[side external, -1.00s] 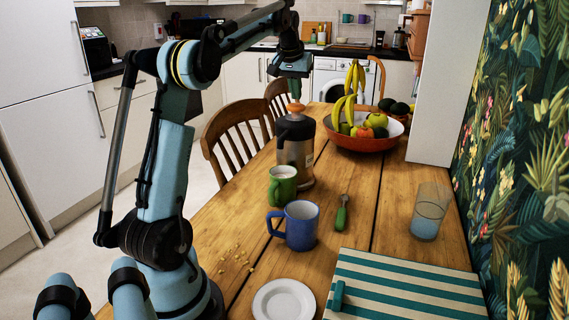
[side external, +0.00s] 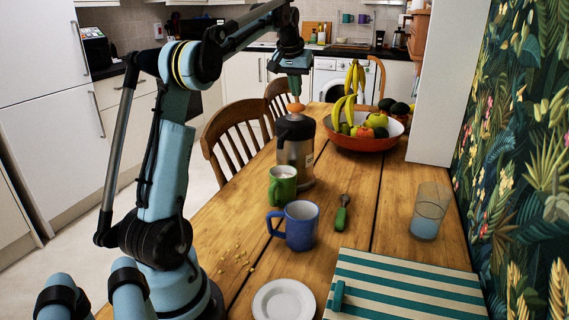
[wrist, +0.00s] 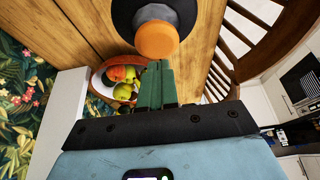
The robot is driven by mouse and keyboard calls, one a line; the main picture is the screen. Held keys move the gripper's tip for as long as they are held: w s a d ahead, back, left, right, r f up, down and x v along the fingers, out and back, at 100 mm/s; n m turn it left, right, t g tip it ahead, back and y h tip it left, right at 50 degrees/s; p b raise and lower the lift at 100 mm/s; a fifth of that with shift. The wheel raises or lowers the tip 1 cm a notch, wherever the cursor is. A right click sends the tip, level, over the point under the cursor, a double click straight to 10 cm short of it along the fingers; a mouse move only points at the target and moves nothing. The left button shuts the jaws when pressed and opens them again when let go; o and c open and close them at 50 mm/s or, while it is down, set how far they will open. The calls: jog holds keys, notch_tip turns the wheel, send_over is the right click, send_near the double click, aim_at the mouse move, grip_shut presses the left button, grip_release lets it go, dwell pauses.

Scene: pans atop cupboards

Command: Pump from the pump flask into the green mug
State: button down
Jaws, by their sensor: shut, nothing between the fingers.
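The pump flask (side external: 295,148) stands upright on the wooden table, steel with a black top and an orange pump knob (side external: 296,107). The knob also shows in the wrist view (wrist: 155,41). The green mug (side external: 282,186) stands upright just in front of the flask, with something pale showing inside its rim. My gripper (side external: 296,95) is shut and empty, pointing down right above the knob. In the wrist view its green fingers (wrist: 158,66) are together, with the tips by the knob's edge. I cannot tell whether they touch it.
A blue mug (side external: 301,226) stands in front of the green one. A green-handled utensil (side external: 342,214), a glass (side external: 430,212), a white plate (side external: 283,301) and a striped mat (side external: 405,285) lie nearer. A fruit bowl (side external: 362,142) stands behind right. Chairs (side external: 238,140) line the left.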

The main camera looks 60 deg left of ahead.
jog(key=shift+r, duration=2.5)
jog(key=d+f+m+t+h, duration=0.1)
jog(key=d+f+m+t, duration=0.2)
jog(key=d, duration=1.7)
jog(key=s+d+f+m+h, duration=0.1)
jog(key=s+d+f+m, duration=0.2)
jog(key=s+d+f, duration=0.2)
jog(key=s+d+f+m+t+h, duration=0.1)
jog(key=s+d+f+m, duration=0.2)
jog(key=s+d+f, duration=0.3)
jog(key=d+f, duration=0.4)
jog(key=d, duration=0.1)
jog(key=shift+s+f, duration=0.25)
jog(key=shift+f, duration=0.1)
